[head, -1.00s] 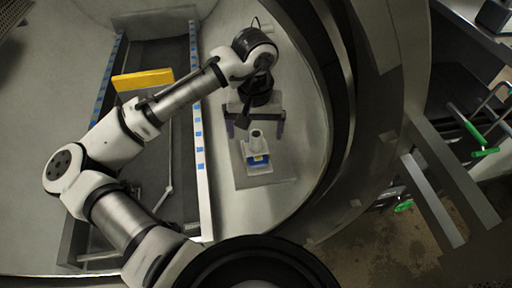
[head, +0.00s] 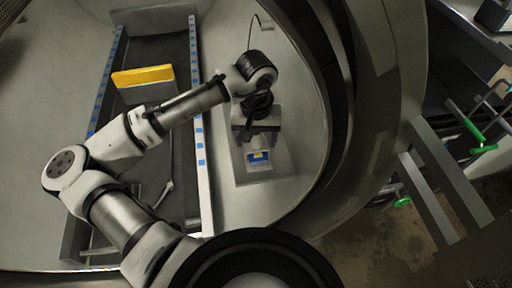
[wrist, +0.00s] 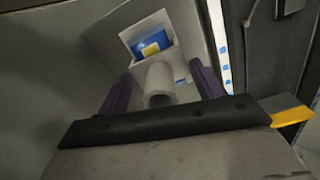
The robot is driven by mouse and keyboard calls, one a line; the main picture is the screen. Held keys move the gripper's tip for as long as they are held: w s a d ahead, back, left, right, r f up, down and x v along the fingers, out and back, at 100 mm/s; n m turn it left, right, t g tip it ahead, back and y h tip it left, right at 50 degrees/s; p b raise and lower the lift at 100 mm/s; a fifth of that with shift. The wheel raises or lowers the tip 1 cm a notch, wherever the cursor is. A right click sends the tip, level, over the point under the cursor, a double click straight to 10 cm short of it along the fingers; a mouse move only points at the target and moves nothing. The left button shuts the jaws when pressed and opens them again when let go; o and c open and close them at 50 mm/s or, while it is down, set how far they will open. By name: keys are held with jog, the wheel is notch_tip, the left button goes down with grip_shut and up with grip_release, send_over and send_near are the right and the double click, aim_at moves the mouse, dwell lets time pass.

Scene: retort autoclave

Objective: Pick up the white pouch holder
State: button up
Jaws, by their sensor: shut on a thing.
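The white pouch holder (head: 259,168) is a small white box with a blue and yellow pouch in it. It is over the grey plate (head: 282,168) in the head view; whether it touches the plate is unclear. In the wrist view the holder (wrist: 171,27) shows with its round white post (wrist: 160,82) toward me. My gripper (head: 257,142) is shut on the holder, with its dark purple fingers on either side near the post in the wrist view (wrist: 163,74). My gripper hides the post in the head view.
A long dark tray (head: 201,180) with blue-marked white rails runs left of the holder, inside the curved metal vessel. The thick round vessel rim (head: 345,110) stands to the right. Green-handled parts (head: 472,130) are outside it.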

jog(key=shift+a+r, duration=0.1)
jog(key=shift+c, duration=0.4)
jog(key=shift+a+r+b, duration=0.1)
jog(key=shift+r+b, duration=0.1)
jog(key=shift+b, duration=0.15)
jog(key=r, duration=0.4)
jog(key=a+r+b, duration=0.1)
jog(key=r, duration=0.1)
jog(key=shift+s+r, duration=0.1)
jog(key=s+a+b, duration=0.1)
jog(key=s+a, duration=0.1)
jog(key=a, duration=0.7)
jog(key=s+a+b, duration=0.2)
jog(key=a, duration=0.7)
jog(key=shift+a+b, duration=0.15)
jog(key=shift+b, duration=0.15)
